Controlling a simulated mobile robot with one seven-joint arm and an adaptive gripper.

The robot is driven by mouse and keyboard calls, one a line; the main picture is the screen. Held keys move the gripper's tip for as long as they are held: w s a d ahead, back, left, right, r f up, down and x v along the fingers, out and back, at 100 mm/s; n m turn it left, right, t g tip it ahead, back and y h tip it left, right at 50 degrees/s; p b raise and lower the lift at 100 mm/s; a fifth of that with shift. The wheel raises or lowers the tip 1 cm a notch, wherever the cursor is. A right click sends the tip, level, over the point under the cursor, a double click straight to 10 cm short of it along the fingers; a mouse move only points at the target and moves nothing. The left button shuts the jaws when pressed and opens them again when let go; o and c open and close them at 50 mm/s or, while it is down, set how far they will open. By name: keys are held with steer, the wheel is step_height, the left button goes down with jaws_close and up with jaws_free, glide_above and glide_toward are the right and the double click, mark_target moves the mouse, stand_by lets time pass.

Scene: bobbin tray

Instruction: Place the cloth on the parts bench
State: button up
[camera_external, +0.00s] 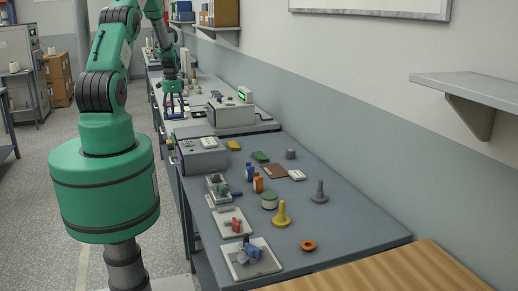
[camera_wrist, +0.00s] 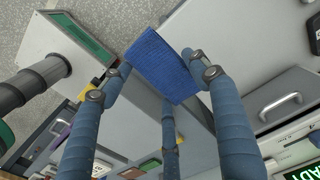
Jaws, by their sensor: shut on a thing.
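My gripper (camera_external: 174,112) has blue fingers and is at the far part of the row of benches in the external view, left of a pale boxy machine. In the wrist view my gripper (camera_wrist: 158,72) is shut on the blue cloth (camera_wrist: 162,62), a flat textured piece between the fingertips. In the external view I cannot tell the cloth apart from the blue fingers. Grey bench tops run along the wall; the near one (camera_external: 345,220) is clear to see. No label shows which of them is the parts bench.
The pale machine (camera_external: 231,113) with a green display stands right of my gripper. A wall shelf (camera_external: 470,85) juts out at right.

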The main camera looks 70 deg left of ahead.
steer(key=shift+w+f, duration=0.1)
steer(key=shift+f, duration=1.9)
steer(key=w+a, duration=0.2)
steer(key=a, duration=0.2)
steer(key=w+a+f+p, duration=0.1)
steer(key=w+a, duration=0.1)
steer(key=a, duration=0.3)
steer(key=w+a, duration=0.2)
steer(key=a, duration=0.3)
steer(key=shift+w+f+p, duration=0.2)
steer(key=shift+f+p, duration=0.1)
steer(key=shift+w+a, duration=0.15)
steer(key=shift+a, duration=0.1)
steer(key=shift+f+p, duration=0.4)
steer(key=shift+f, duration=1.35)
steer(key=shift+f, duration=0.2)
